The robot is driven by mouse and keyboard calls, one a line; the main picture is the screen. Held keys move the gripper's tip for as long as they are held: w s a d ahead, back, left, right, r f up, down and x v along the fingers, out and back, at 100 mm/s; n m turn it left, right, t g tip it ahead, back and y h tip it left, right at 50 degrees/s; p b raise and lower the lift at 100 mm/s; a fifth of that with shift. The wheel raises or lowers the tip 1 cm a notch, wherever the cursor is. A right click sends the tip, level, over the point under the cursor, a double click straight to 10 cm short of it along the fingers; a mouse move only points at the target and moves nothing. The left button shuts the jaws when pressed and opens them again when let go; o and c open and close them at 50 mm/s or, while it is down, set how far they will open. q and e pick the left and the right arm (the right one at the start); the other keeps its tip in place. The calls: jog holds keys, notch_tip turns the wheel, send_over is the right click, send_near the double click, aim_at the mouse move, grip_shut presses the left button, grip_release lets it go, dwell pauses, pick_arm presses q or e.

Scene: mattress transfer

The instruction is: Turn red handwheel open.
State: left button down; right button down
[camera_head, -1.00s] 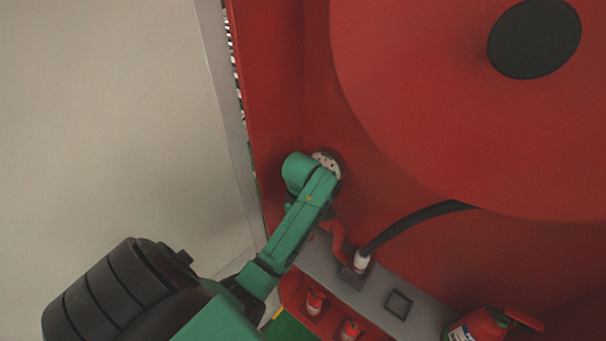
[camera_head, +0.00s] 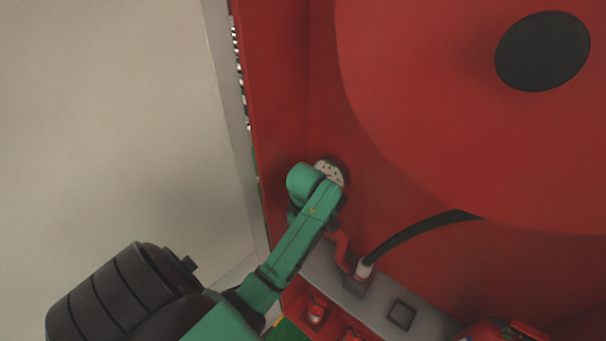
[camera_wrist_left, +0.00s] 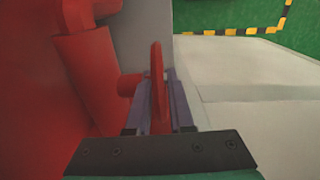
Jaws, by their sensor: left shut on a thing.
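The red handwheel (camera_wrist_left: 157,85) shows edge-on in the left wrist view, standing out from a red pipe stub (camera_wrist_left: 129,84). My left gripper (camera_wrist_left: 158,102) is shut on it, with one finger on each side of its rim. My right gripper is in neither view.
A large red reel (camera_head: 440,100) with a dark hub (camera_head: 542,50) fills the cabinet. A black hose (camera_head: 415,232) runs down to a grey shelf (camera_head: 385,290). Red extinguishers (camera_head: 316,310) stand below it. A pale wall (camera_head: 100,120) is at left.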

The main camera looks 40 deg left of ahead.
pick_arm(q)
jog(key=shift+d+f, duration=0.1)
jog(key=shift+f, duration=0.05)
jog(key=y, duration=0.3)
jog(key=shift+s+d+f, duration=0.1)
jog(key=shift+f+y, duration=0.1)
jog(key=shift+y, duration=0.8)
jog(key=y+b, duration=0.2)
jog(key=shift+f+y, duration=0.15)
jog(key=shift+y, duration=0.25)
jog(key=y+b, duration=0.2)
jog(key=b, duration=0.1)
jog(key=y+b, duration=0.3)
jog(key=b, duration=0.1)
jog(key=y+b, duration=0.2)
jog(key=b, duration=0.1)
jog(key=shift+f+b, duration=0.25)
jog(key=shift+b, duration=0.15)
jog(key=shift+r+y+b, duration=0.35)
jog(key=shift+y+b, duration=0.65)
jog(key=shift+b, duration=0.05)
jog(key=shift+r, duration=0.1)
jog(key=c, duration=0.8)
grip_release()
